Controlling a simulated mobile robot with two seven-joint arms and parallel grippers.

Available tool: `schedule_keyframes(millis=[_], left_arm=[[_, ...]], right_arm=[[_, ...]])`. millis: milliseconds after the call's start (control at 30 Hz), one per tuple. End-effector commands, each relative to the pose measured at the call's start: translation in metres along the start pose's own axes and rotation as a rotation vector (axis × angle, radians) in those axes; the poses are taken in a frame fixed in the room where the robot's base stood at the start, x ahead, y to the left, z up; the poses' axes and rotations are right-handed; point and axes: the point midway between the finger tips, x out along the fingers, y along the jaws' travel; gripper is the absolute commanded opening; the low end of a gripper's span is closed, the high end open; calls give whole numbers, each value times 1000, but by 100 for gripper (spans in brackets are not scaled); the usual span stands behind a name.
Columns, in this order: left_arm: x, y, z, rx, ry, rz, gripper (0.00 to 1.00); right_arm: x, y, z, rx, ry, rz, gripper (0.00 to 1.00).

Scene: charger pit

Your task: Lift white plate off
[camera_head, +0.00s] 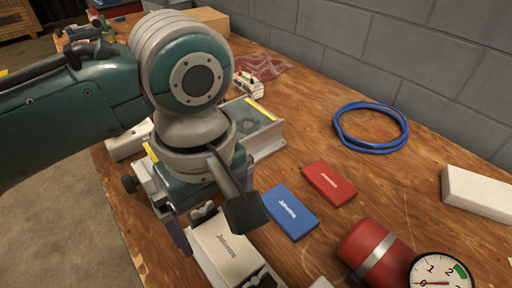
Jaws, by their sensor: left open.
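The white plate (226,246) has dark lettering and lies on a pale block-like holder with dark notches near the bottom centre. Its far end is partly hidden by my left gripper (211,222). My left gripper is open and points down over the far end of the plate. One dark finger pad shows at the plate's right side. The other finger is mostly hidden on the left. I cannot tell whether either finger touches the plate. My right gripper is not in view.
A blue plate (291,211) and a red plate (329,183) lie flat to the right. A blue cable coil (371,128) and white block (478,193) lie near the grey wall. A grey box (262,133) sits behind my gripper.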

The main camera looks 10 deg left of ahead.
Motion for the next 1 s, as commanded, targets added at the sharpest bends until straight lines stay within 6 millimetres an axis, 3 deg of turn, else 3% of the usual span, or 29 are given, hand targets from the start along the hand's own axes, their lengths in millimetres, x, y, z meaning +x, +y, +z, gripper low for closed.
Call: schedule_keyframes(millis=[300,600,1000], left_arm=[[47,5,2,1,0,0,100],[51,5,2,2,0,2,100],[51,5,2,2,0,2,56]], right_arm=[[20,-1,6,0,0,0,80],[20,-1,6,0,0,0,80],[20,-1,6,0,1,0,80]])
